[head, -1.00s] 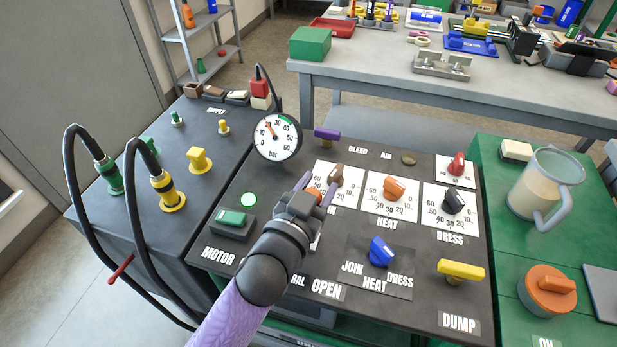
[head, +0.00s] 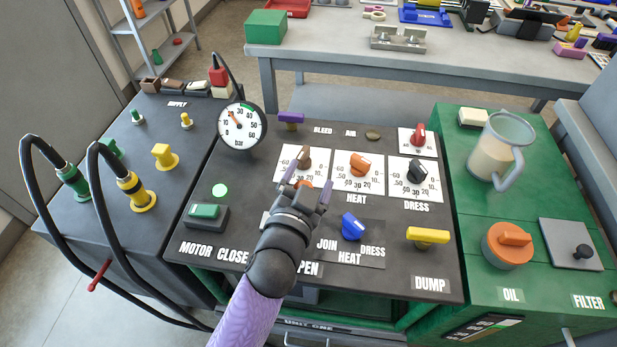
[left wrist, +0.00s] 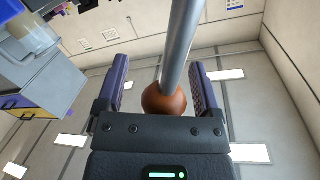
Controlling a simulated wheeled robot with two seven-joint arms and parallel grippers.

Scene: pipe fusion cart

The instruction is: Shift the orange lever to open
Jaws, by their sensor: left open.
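The orange lever's ball knob (left wrist: 163,101) and its grey metal rod (left wrist: 182,45) show in the left wrist view, between the two purple fingers. My left gripper (left wrist: 158,85) is open, with a gap between the ball and at least the left finger. In the head view my left gripper (head: 308,186) is over the middle of the dark panel, with a bit of the orange lever (head: 303,183) between its fingers. The gripper and arm hide most of the lever and its base. The CLOSE label (head: 232,256) shows left of my arm; the OPEN label (head: 308,269) is partly covered. My right gripper is not in view.
A brown knob (head: 305,156), an orange HEAT knob (head: 360,163) and a blue selector (head: 352,226) stand close around the gripper. A yellow DUMP handle (head: 427,236) is to the right. A pressure gauge (head: 239,127) and green motor switch (head: 205,212) are to the left.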

